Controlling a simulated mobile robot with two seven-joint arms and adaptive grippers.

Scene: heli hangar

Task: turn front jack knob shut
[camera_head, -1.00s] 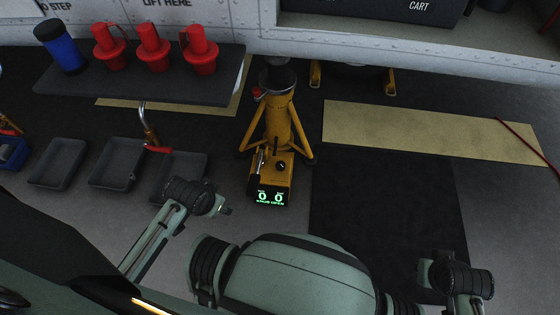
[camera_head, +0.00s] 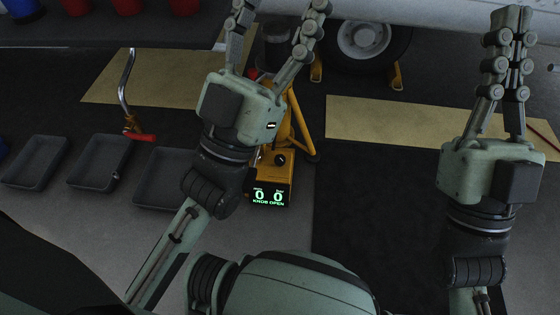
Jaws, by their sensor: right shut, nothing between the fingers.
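The yellow jack (camera_head: 303,132) stands on the floor at the middle of the head view, partly hidden behind my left gripper. A small black knob (camera_head: 280,160) sits on its yellow front box. The lit green display (camera_head: 270,197) below reads 0 and 0 with "KNOB OPEN". My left gripper (camera_head: 279,8) is open, with its fingers spread and nothing visible between them. Its body overlaps the jack's upper left side in the picture, and contact cannot be told. My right gripper (camera_head: 508,18) is shut and empty at the far right, apart from the jack.
Grey trays (camera_head: 98,163) lie on the floor at left. A shelf (camera_head: 60,32) with red items and a blue one is at upper left. A wheel (camera_head: 365,40) stands behind the jack. The dark mat (camera_head: 375,200) is clear.

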